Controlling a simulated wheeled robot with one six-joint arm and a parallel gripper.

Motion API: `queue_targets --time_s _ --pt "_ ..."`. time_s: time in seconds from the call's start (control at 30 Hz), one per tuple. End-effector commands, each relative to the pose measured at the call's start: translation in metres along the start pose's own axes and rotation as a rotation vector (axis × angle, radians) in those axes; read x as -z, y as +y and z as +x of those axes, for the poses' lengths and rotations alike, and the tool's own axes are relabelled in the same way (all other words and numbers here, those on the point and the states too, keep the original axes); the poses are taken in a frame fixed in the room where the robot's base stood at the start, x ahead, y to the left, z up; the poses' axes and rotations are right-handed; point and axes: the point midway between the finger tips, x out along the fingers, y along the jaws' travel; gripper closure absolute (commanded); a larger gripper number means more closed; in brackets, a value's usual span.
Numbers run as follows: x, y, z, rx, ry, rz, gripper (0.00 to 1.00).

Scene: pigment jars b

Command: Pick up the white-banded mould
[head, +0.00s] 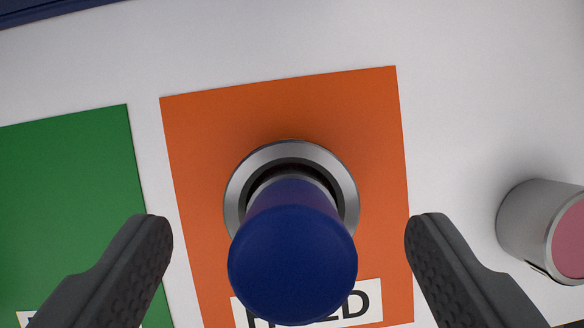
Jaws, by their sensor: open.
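My gripper (288,228) is open, with one dark finger at each side of the lower picture. Between the fingers, with a gap on both sides, stands a dark blue piece with a round, flat top (292,265). Its far end sits inside a silver ring or dish (235,195) on an orange card (375,130). A thin pale edge shows around that far end. I cannot tell whether it is a white band, and no clearly white-banded mould shows. The blue piece hides the near part of the ring and part of the card's printed label.
A green card (70,200) lies at the left. A pale grey jar (522,222) with a pink top lies or stands at the right edge, beyond the right finger. A dark blue edge (50,8) crosses the top left. The white surface (460,100) is clear at the upper right.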

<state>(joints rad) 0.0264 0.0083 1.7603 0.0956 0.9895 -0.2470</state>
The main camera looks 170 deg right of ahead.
Motion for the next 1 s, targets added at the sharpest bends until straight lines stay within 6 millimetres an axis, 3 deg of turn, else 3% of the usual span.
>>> queue_targets --time_s 0.3,0.57,0.83,1.0 --pt "-0.001 0.001 0.040 0.002 -0.001 -0.001 0.24" --pt "-0.001 0.001 0.043 0.002 0.001 -0.001 0.24" --pt "-0.001 0.001 0.043 0.002 0.001 -0.001 0.77" --pt "-0.001 0.001 0.043 0.002 0.001 -0.001 0.78"
